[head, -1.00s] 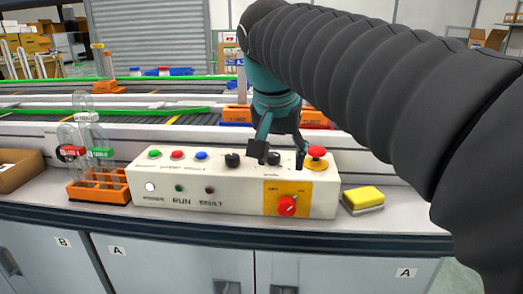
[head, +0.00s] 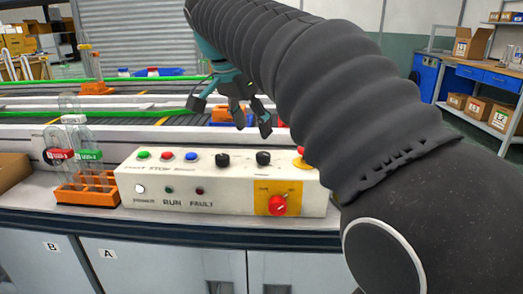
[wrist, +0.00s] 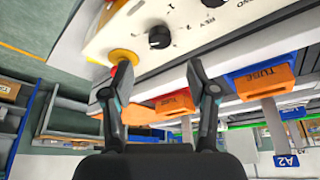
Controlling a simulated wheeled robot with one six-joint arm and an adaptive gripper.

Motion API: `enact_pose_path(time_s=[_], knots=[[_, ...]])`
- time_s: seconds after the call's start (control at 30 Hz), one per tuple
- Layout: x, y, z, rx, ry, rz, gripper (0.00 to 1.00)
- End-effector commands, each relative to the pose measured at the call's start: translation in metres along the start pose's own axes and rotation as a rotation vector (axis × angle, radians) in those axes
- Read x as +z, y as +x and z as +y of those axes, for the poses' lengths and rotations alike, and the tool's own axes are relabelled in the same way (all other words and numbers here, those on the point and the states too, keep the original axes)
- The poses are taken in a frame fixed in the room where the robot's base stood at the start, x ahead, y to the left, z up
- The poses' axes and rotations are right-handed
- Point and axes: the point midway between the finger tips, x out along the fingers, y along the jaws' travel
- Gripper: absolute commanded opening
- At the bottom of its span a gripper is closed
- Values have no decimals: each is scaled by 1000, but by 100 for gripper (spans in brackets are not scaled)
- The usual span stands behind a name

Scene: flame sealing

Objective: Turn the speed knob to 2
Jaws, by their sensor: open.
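The white control box (head: 150,180) stands on the bench with two black knobs on its sloped top, a left knob (head: 222,160) and a right knob (head: 263,158). Their labels are too small to read in the head view, so I cannot tell which is the speed knob or its setting. My gripper (head: 232,112) is open and empty, above and behind the box, apart from both knobs. In the wrist view, the fingers (wrist: 154,78) are spread, with one black knob (wrist: 159,37) beyond them and small markings around it.
A red emergency button on a yellow base (wrist: 122,58) sits beside the right knob, partly hidden by my arm in the head view. A red rotary switch (head: 278,205) is on the front. An orange tube rack (head: 88,192) stands left. The conveyor runs behind.

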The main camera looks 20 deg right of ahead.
Motion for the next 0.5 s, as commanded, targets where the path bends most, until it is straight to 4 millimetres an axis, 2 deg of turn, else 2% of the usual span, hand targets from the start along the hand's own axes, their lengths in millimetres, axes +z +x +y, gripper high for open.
enact_pose_path(time_s=[0.1, 0.3, 0.5], knots=[[0, 23, 1, 3, 0, -1, 59], [0, 56, 1, 2, 0, -1, 59], [0, 74, 0, -1, 0, 0, 59]])
